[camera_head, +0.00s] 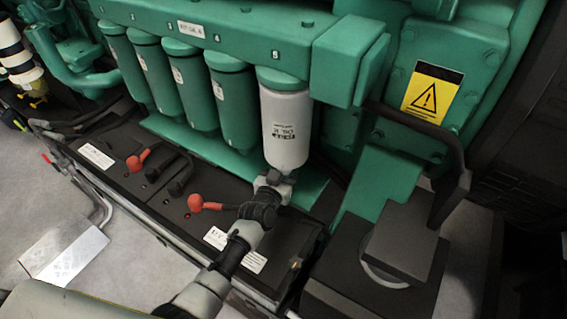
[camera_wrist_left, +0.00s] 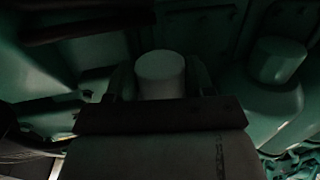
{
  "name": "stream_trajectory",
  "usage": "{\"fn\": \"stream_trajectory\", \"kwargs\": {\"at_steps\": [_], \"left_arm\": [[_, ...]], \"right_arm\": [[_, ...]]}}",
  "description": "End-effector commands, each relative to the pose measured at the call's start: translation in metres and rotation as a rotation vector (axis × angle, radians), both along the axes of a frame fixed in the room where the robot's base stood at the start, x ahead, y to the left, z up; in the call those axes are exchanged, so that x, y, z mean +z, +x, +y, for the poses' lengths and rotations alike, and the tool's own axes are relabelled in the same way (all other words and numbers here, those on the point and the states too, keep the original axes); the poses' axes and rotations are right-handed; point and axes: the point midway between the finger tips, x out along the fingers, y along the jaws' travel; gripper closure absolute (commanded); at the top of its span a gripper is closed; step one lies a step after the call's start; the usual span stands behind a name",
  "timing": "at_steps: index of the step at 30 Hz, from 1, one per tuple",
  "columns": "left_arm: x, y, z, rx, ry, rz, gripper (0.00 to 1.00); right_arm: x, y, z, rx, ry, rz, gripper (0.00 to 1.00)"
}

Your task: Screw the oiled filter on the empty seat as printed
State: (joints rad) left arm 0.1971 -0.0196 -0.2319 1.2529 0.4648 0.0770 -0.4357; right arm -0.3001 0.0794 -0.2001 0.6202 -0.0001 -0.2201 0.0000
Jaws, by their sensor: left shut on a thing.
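The white oil filter (camera_head: 286,125) stands upright at the right end of the row, its top at the underside of the green header (camera_head: 215,35). A collar there hides the seat and thread, so I cannot tell how far it is screwed in. Its dark print looks upside down. My left gripper (camera_head: 277,178) comes from below and is shut on the filter's lower end. In the left wrist view the filter's pale round end (camera_wrist_left: 160,66) sits between the fingers. My right gripper is not in view.
Several green filters (camera_head: 237,110) hang close on the left. A yellow warning sign (camera_head: 432,92) is behind. Grey floor lies left.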

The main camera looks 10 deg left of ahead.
Motion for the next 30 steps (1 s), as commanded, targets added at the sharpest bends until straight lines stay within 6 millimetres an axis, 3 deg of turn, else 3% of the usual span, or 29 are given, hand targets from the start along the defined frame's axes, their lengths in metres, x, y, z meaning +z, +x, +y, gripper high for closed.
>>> {"fn": "stream_trajectory", "kwargs": {"at_steps": [1,3,13,14,18,20,30], "left_arm": [[0.0055,0.0002,-0.0006,0.031,-0.005,0.003,1.0],[0.0047,0.0009,0.0003,0.065,-0.005,0.0,1.0],[0.0018,0.0013,0.0037,0.102,0.004,-0.005,1.0],[0.0019,0.0014,0.0039,0.102,0.003,-0.006,0.44],[0.0017,0.0013,0.0033,0.101,0.002,-0.005,0.23],[0.0015,0.0011,0.0029,0.1,0.002,-0.005,0.17],[-0.0032,-0.0057,0.0023,0.097,0.002,0.007,0.17]], "right_arm": [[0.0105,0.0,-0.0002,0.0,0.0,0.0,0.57],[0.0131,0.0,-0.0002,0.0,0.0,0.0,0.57],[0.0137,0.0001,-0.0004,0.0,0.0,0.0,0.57],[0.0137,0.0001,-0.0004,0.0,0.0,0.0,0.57],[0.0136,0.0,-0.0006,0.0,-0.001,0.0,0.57],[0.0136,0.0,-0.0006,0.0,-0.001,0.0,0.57],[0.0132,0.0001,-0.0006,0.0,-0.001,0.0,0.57]]}}
